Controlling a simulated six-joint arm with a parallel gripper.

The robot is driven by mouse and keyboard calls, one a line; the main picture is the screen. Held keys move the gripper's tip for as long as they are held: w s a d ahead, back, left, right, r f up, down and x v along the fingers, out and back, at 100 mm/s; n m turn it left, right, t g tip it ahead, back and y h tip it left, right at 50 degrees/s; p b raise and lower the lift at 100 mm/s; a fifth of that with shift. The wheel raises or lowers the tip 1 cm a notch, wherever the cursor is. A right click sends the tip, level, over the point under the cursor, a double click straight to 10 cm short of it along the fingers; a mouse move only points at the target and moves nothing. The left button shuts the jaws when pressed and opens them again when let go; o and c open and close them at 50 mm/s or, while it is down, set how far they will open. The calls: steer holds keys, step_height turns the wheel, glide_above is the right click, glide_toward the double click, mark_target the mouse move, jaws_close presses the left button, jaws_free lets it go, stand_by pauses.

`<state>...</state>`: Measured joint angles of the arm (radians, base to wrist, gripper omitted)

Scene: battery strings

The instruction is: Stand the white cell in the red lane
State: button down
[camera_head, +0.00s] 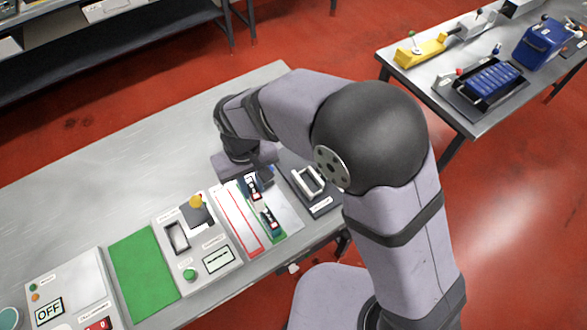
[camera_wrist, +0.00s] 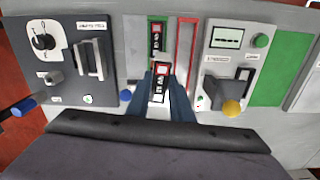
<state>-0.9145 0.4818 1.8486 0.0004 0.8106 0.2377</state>
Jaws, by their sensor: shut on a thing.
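My gripper (camera_wrist: 160,82) is shut on a cell (camera_wrist: 160,69) with a black face, white markings and a little red. Whether its body is white is hard to tell. The head view shows the gripper end partly hidden by my arm, with this cell (camera_head: 256,193) beneath it. A similar cell (camera_wrist: 157,38) lies in the green-outlined lane (camera_wrist: 150,20). It also shows in the head view (camera_head: 270,217). The red lane (camera_wrist: 194,28) is an empty red-outlined strip just right of the held cell in the wrist view. In the head view the red lane (camera_head: 226,212) lies left of both cells.
A grey panel with a yellow knob (camera_head: 196,202) and a green button (camera_head: 190,274) stands beside the red lane. A green mat (camera_head: 143,268) lies further left. A dark unit with a pale handle (camera_head: 308,180) stands on the other side. The table's back left is clear.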

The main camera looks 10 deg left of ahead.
steer(key=s+a+n, duration=0.1)
steer(key=s+a, duration=0.3)
steer(key=shift+s, duration=0.4)
steer(key=shift+f+b, duration=2.6)
steer(key=shift+f, duration=1.7)
steer(key=shift+f, duration=0.2)
steer(key=c, duration=1.5)
jaws_free()
step_height(320, 180, up, 7)
steer(key=shift+r+b, duration=0.2)
steer(key=shift+b, duration=0.95)
